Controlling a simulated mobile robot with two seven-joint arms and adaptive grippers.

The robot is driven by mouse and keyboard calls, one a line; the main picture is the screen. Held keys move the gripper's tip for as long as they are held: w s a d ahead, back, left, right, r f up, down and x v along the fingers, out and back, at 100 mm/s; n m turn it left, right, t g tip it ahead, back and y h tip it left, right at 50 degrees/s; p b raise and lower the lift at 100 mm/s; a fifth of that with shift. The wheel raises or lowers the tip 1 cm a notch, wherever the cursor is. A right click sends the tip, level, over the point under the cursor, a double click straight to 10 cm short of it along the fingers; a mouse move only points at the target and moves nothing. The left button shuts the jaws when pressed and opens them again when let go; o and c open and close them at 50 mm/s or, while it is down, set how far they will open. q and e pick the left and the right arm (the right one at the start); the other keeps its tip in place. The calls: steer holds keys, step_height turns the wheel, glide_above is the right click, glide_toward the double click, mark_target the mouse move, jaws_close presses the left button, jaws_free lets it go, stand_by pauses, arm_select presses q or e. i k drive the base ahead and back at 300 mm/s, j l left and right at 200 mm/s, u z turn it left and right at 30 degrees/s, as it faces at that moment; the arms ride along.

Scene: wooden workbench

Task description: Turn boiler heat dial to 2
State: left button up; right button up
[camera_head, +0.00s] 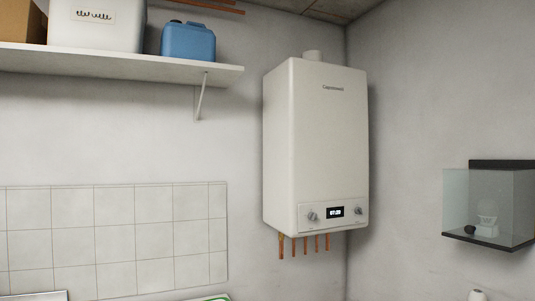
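A white boiler (315,145) hangs on the wall near the corner, right of the picture's middle. Its lower front has a control panel with a small lit black display (335,212) between two grey dials. The left dial (312,216) and the right dial (358,210) are both small. Their markings and exact settings are too small to read, and I cannot tell which one is the heat dial. Neither of my grippers shows in the head view.
Several copper pipes (305,243) come out below the boiler. A wall shelf (120,66) at the upper left bears a blue canister (188,41) and a white container (97,25). A glass case (488,207) is on the right wall. The space before the boiler looks clear.

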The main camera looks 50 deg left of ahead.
mark_target(312, 216)
steer(key=u, duration=1.4)
steer(key=i+l+u, duration=0.15)
steer(key=i+l, duration=0.35)
steer(key=i+l+u, duration=0.2)
steer(key=i+l, duration=0.35)
steer(key=i+l+u, duration=0.15)
steer(key=i+l, duration=0.35)
steer(key=l, duration=0.2)
